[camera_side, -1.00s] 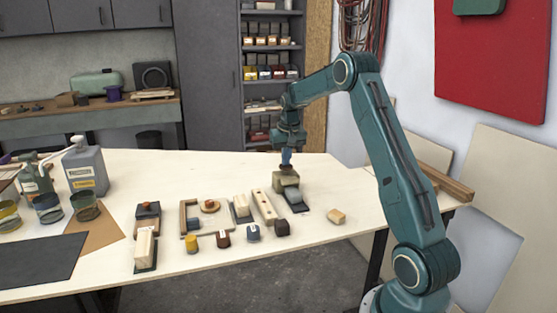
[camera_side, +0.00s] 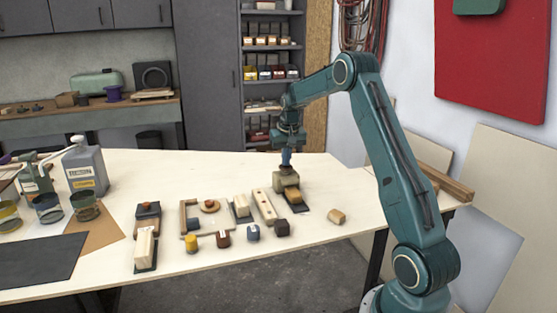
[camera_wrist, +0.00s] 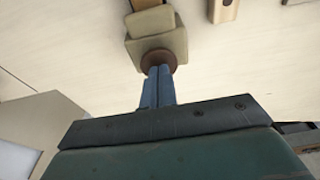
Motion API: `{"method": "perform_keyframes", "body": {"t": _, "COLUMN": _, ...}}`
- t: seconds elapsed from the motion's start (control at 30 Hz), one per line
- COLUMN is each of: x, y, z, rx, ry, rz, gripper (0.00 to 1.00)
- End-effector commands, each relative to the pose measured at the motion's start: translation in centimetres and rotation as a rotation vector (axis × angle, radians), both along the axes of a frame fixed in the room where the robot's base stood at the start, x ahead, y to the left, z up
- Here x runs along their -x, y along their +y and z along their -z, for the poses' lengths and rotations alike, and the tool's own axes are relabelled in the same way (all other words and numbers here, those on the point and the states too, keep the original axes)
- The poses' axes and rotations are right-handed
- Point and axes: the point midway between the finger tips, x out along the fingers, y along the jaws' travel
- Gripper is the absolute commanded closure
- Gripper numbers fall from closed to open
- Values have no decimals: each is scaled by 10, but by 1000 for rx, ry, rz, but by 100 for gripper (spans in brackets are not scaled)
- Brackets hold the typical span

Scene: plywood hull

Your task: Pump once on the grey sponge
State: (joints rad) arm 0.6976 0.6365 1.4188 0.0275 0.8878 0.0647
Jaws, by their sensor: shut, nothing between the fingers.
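A beige block-shaped dispenser (camera_side: 284,178) stands on the bench in the side view. A small block (camera_side: 294,195), tan now, sits on a dark pad (camera_side: 303,208) at its front; this looks like the task's sponge. My gripper (camera_side: 286,164) is shut and points straight down over the dispenser. In the wrist view, my closed blue fingers (camera_wrist: 158,70) meet a round brown knob (camera_wrist: 158,59) on top of the dispenser (camera_wrist: 157,40). They appear to touch the knob. How far the knob is pressed is hard to tell.
A long wooden block with holes (camera_side: 264,207) stands close left of the dispenser. Several small jars and blocks lie further left. The bench behind the dispenser is clear.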

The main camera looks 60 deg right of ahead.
Motion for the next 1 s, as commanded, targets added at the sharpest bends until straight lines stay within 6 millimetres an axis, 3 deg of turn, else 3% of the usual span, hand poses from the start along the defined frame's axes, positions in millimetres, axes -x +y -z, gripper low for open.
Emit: {"method": "perform_keyframes", "body": {"t": 1.0, "x": 0, "y": 0, "z": -51, "rx": 1, "ry": -1, "rz": 0, "gripper": 100}}
